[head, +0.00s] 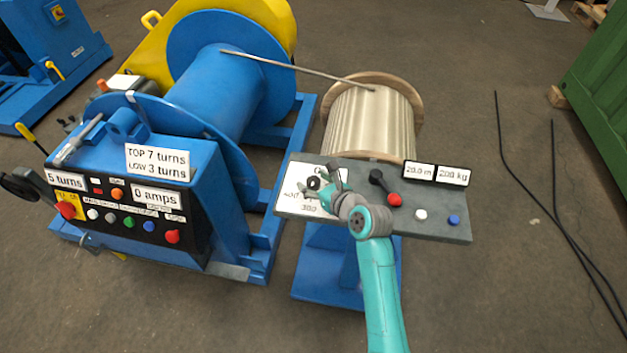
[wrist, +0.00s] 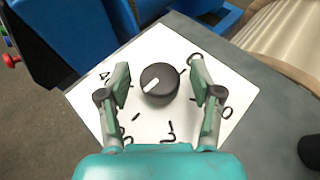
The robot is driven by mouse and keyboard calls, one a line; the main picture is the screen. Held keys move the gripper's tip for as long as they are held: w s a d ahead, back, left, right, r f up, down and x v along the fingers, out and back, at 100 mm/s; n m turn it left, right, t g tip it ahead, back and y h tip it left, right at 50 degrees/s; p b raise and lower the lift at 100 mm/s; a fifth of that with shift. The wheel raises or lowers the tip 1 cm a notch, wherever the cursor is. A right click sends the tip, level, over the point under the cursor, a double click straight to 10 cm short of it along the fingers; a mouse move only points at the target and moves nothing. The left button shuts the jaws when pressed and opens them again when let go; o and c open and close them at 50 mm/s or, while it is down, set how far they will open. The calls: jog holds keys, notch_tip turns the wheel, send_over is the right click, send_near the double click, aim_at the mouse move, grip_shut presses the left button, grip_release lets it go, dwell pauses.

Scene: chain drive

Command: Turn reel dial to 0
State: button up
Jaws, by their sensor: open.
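The reel dial is a round black knob (wrist: 163,80) on a white plate (wrist: 160,45) with dark ticks and numerals. In the wrist view its white pointer mark points to the lower left. A 4 shows at the plate's upper left, a 0-like numeral at the upper right, another at the right; some characters are partly hidden by my fingers. My gripper (wrist: 159,78) is open, one finger on each side of the knob, with gaps visible. In the head view the knob (head: 314,183) is beside my gripper (head: 328,180) on the grey panel (head: 440,225).
A blue winch (head: 205,95) is on the left.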

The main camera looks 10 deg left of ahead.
jog(key=shift+w+a+f, duration=0.1)
jog(key=shift+w+a, duration=0.05)
jog(key=shift+a, duration=0.05)
jog(key=c, duration=1.2)
jog(key=shift+o, duration=0.2)
